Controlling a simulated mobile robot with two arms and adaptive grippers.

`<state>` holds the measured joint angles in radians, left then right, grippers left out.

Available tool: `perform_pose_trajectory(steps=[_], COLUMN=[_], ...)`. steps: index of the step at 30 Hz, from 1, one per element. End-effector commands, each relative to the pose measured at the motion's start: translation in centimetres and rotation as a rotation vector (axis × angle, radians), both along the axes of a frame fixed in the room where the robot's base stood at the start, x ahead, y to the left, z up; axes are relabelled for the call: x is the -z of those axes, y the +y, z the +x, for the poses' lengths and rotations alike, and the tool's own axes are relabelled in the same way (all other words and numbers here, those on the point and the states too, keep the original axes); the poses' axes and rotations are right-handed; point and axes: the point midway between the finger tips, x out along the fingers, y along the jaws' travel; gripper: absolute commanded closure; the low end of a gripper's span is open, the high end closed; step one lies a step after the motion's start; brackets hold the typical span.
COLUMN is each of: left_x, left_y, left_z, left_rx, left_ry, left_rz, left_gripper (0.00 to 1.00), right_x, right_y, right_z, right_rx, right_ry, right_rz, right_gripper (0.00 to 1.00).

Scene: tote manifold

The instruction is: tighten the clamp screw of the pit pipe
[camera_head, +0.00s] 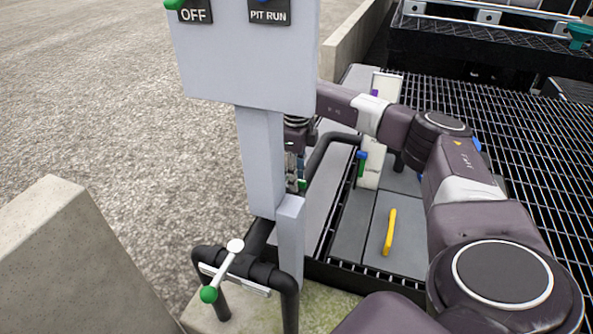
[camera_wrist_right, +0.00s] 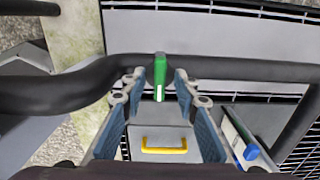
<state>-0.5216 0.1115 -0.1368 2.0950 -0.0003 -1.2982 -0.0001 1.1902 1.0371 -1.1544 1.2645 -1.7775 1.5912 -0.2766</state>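A black pipe (camera_wrist_right: 225,67) crosses the right wrist view. A small green piece with a whitish tip (camera_wrist_right: 160,72), apparently the clamp screw's handle, stands at this pipe. My right gripper (camera_wrist_right: 159,84) is open, with its blue-padded fingers apart on either side of the green piece; whether either touches it I cannot tell. In the head view my right gripper (camera_head: 296,172) is partly hidden behind the grey post, beside the black pipe (camera_head: 326,151). Another clamp with a white bar and green-knobbed handle (camera_head: 222,271) sits on the front black pipe. My left gripper is out of view.
A grey control box (camera_head: 246,62) labelled OFF and PIT RUN stands on a post (camera_head: 262,160) close to my right arm. A yellow handle (camera_head: 389,232) lies on grey covers. Dark grating (camera_head: 545,170) is at the right; a concrete block (camera_head: 70,260) is at the left.

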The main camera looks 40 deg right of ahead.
Motion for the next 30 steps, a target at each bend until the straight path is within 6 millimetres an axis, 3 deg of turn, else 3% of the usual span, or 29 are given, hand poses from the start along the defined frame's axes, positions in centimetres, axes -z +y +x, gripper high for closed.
perform_pose_trajectory(steps=[4, 8, 21, 30], left_x=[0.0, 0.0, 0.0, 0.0], left_y=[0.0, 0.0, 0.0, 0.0], left_z=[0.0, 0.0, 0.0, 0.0], left_rx=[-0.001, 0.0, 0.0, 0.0], left_ry=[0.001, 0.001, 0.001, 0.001], left_rz=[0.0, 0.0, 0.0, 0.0], left_gripper=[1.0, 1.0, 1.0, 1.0], right_x=[-0.2, -1.7, -10.3, -12.0], right_y=[0.0, 0.0, 0.0, 0.0], right_z=[0.0, 0.1, 0.1, 0.0], right_rx=[-0.001, -0.001, 0.0, 0.0], right_ry=[0.0, -0.002, -0.003, 0.0], right_rz=[0.0, 0.0, 0.0, 0.0], right_gripper=[0.72, 0.72, 0.72, 0.72])
